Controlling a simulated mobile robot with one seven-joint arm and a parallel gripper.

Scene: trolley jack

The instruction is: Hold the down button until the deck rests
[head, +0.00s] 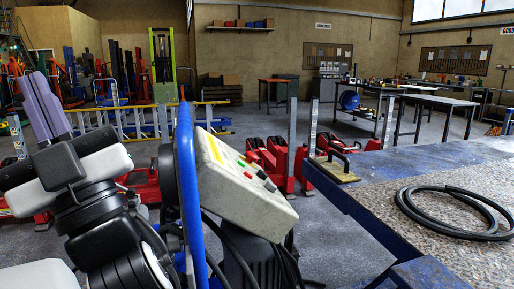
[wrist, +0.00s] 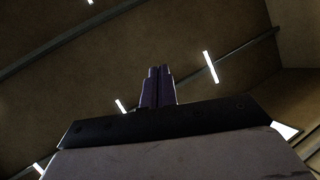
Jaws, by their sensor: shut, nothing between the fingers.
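A beige control box (head: 225,165) stands tilted on a blue post (head: 186,170) in the middle of the head view. Its sloping face has small green, red and black buttons (head: 262,175); I cannot tell which one is down. A blue deck with a worn grey top (head: 375,195) is at the right, well above the floor; what supports it is hidden. My gripper (head: 37,82) has purple fingers, shut and empty, pointing up at the far left, apart from the box. In the wrist view the fingers (wrist: 159,72) are together against the ceiling.
A black hose coil (head: 455,212) and a yellowish plate with a black handle (head: 335,168) lie on the deck. Black cables hang below the box. Red jacks (head: 270,155) stand on the floor behind it. Workbenches (head: 435,102) stand farther back, with open grey floor between.

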